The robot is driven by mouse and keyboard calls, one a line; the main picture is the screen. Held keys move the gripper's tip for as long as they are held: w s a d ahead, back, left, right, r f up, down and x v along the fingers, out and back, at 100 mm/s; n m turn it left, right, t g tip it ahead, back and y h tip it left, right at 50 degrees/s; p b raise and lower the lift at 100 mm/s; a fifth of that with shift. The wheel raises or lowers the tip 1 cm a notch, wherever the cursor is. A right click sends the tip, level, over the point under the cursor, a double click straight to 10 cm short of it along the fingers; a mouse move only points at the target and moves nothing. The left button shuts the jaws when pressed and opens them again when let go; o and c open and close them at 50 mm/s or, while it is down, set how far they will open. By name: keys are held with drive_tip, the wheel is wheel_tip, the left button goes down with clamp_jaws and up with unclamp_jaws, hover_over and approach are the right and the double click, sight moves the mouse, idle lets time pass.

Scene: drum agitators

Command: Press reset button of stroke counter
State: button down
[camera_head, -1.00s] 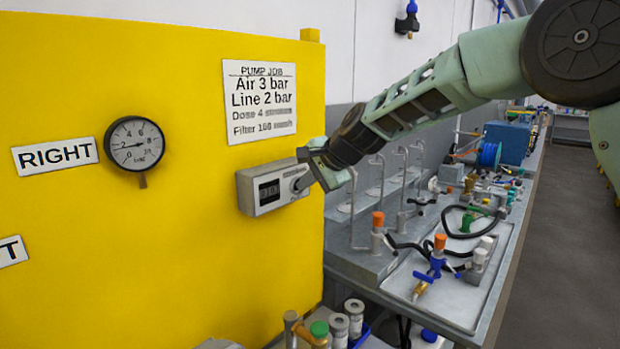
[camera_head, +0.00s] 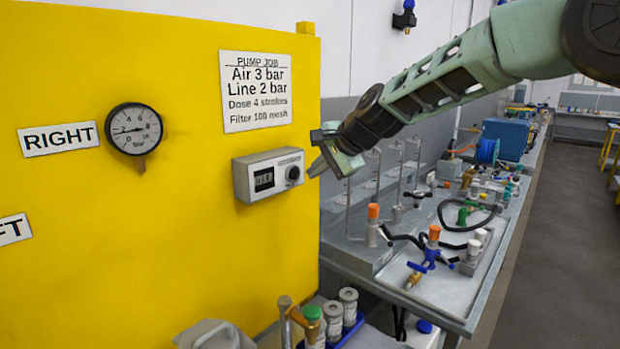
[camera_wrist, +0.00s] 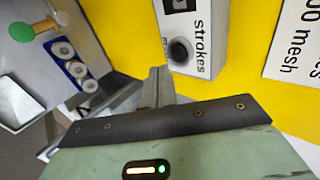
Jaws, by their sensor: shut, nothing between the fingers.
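The stroke counter (camera_head: 262,158) is a grey box fixed to the yellow panel, with a dark digit window (camera_head: 264,180) and a round black reset button (camera_head: 293,173) on its right. The digits are too small to read surely. In the wrist view the black button (camera_wrist: 180,50) shows beside the word "strokes". My gripper (camera_head: 314,172) is shut and empty. Its tips are just to the right of the button, apart from it in the head view. In the wrist view my gripper (camera_wrist: 157,82) lies left of and below the button.
A pressure gauge (camera_head: 134,129) and a job sign (camera_head: 255,92) are on the yellow panel. Grey-capped cylinders (camera_head: 348,305) stand in a blue tray below. A bench with valves and hoses (camera_head: 430,260) runs along the right. Free space lies in front of the counter.

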drive_tip(key=b+v, duration=0.2)
drive_tip(key=v, duration=0.5)
drive_tip(key=shift+s+d+r, duration=0.15)
drive_tip(key=shift+s+d, duration=0.05)
drive_tip(key=shift+d, duration=0.1)
drive_tip(key=s+f+n+g+h+b, duration=0.1)
drive_tip(key=s+f+n+g+h, duration=0.15)
drive_tip(key=s+f+n, duration=0.7)
drive_tip(key=s+f+n+g+h+b, duration=0.1)
drive_tip(key=s+f+n+g+b, duration=0.2)
drive_tip(key=s+f, duration=1.3)
drive_tip(key=s+d+r+n+g+h, duration=0.1)
drive_tip(key=s+d+n, duration=0.3)
drive_tip(key=s, duration=1.1)
drive_tip(key=shift+s+d+h+p, duration=0.2)
drive_tip(key=shift+d+h+p, duration=0.15)
drive_tip(key=shift+d+h, duration=0.55)
drive_tip(key=shift+n+g, duration=0.25)
